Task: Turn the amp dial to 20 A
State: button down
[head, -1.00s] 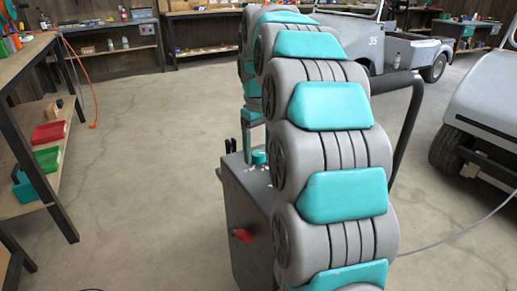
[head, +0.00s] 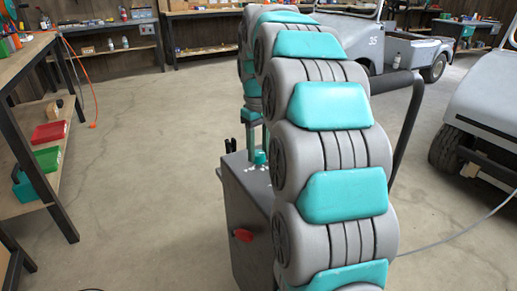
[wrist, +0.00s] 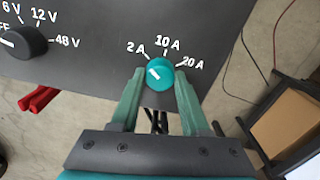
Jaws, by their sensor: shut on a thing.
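The amp dial (wrist: 160,74) is a round teal knob on the dark panel of a charger box (wrist: 90,45), marked 2 A, 10 A and 20 A. Its white pointer line slants to the upper left, toward the 2 A mark. My gripper (wrist: 160,80) has one finger on each side of the dial and is shut on it. In the head view the dark box (head: 240,205) stands on the floor, with the teal dial (head: 261,157) on top under my gripper (head: 258,138). My arm hides the box's right part.
A black voltage knob (wrist: 22,42) sits left of the amp dial. A red clamp (head: 243,235) is on the box's side, and a black handle (head: 405,125) rises at right. A shelf bench (head: 50,160) stands left; vehicles (head: 480,130) stand right. Floor left of the box is clear.

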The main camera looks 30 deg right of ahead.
jog(key=shift+m, duration=0.3)
jog(key=m, duration=0.5)
jog(key=shift+b, duration=0.3)
jog(key=m, duration=0.5)
jog(key=shift+m, duration=0.4)
jog(key=m+p, duration=0.1)
jog(key=m, duration=0.4)
jog(key=m+p, duration=0.1)
jog(key=m, duration=0.4)
jog(key=shift+m, duration=0.4)
jog(key=shift+c, duration=2)
grip_release()
